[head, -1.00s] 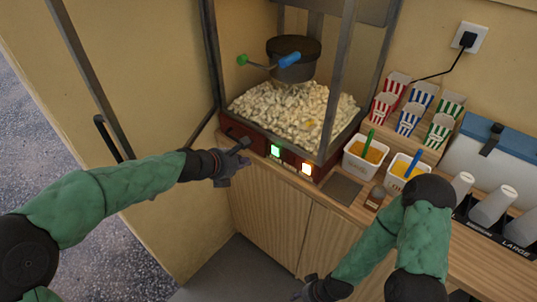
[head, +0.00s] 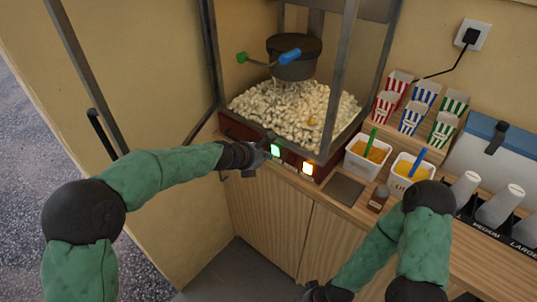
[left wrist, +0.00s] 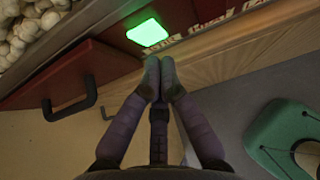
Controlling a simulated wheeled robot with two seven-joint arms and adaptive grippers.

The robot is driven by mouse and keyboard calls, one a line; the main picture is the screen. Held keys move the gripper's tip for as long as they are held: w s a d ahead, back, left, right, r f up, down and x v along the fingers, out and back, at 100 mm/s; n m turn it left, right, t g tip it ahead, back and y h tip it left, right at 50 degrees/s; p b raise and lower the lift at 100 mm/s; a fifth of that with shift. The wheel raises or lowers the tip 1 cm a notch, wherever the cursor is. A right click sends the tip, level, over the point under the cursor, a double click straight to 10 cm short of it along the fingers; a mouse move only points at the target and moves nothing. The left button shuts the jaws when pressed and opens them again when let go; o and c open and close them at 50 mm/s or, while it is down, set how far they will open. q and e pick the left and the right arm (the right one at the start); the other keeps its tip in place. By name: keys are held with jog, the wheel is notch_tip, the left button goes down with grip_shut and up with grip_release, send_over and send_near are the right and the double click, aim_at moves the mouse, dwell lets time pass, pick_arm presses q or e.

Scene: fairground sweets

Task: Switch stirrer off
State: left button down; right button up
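The green switch also glows in the left wrist view (left wrist: 147,32). A kettle (head: 292,57) with a green-ended and blue-ended bar hangs above the popcorn. My left gripper (head: 268,153) is at the machine's front beside the green switch. In the left wrist view its fingertips (left wrist: 160,80) are together with nothing between them, just below the green switch.
A black handle (left wrist: 68,108) is beside the left gripper. The machine's frame posts rise nearby.

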pick_arm(q)
jog(key=shift+w+d+r, duration=0.1)
jog(key=shift+w+d, duration=0.4)
jog(key=shift+w, duration=0.15)
jog(key=shift+w+d+r+p, duration=0.2)
jog(key=shift+w+r+p, duration=0.05)
jog(key=shift+p, duration=0.55)
jog(key=shift+w, duration=0.1)
jog(key=shift+f, duration=0.1)
